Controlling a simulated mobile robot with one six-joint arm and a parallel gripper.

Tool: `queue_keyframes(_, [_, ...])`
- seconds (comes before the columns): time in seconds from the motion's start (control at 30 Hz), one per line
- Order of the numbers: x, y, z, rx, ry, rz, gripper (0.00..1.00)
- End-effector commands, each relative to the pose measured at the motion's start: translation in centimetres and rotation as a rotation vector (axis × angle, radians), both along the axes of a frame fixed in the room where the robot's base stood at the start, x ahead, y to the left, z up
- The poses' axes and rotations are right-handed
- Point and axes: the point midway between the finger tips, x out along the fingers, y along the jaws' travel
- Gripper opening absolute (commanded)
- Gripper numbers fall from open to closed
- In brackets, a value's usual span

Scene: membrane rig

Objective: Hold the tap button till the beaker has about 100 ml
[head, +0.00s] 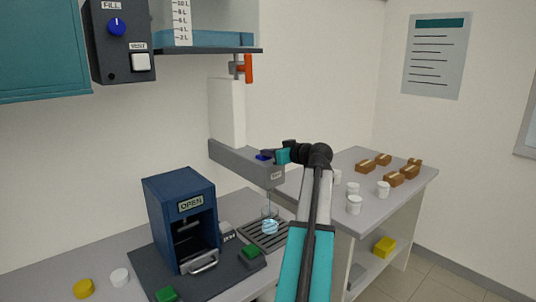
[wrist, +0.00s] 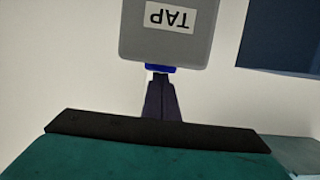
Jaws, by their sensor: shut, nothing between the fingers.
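The grey tap housing (head: 232,160) juts from the white column in the head view. Its TAP label shows upside down on the housing (wrist: 172,38) in the wrist view. The blue tap button (head: 263,157) is on its top; a blue strip of the button (wrist: 160,68) shows in the wrist view. My gripper (wrist: 160,77) is shut and empty, its dark fingertips at the button, seemingly touching it. How far the button is pressed I cannot tell. The clear beaker (head: 270,224) stands under the tap with pale blue in its lower part; its marks are too small to read.
The beaker stands on a slotted drip tray (head: 252,235). A blue press-like box (head: 168,205) labelled OPEN is left of it. A shelf with a water tank (head: 205,38) and an orange valve handle (head: 249,68) is above. White cups (head: 354,205) and brown blocks stand on the right bench.

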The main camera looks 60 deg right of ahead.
Motion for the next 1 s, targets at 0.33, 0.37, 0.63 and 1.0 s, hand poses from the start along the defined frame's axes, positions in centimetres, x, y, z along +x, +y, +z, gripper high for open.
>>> queue_keyframes(0.33, [0.3, 0.3, 4.1, -0.003, -0.003, 0.006, 0.00])
queue_keyframes(0.37, [-0.3, 0.5, 3.9, -0.004, -0.003, 0.003, 0.00])
queue_keyframes(0.63, [-4.5, 1.9, 4.9, -0.003, -0.006, 0.001, 0.00])
queue_keyframes(1.0, [-8.5, 3.3, 6.2, -0.003, -0.006, 0.003, 0.00])
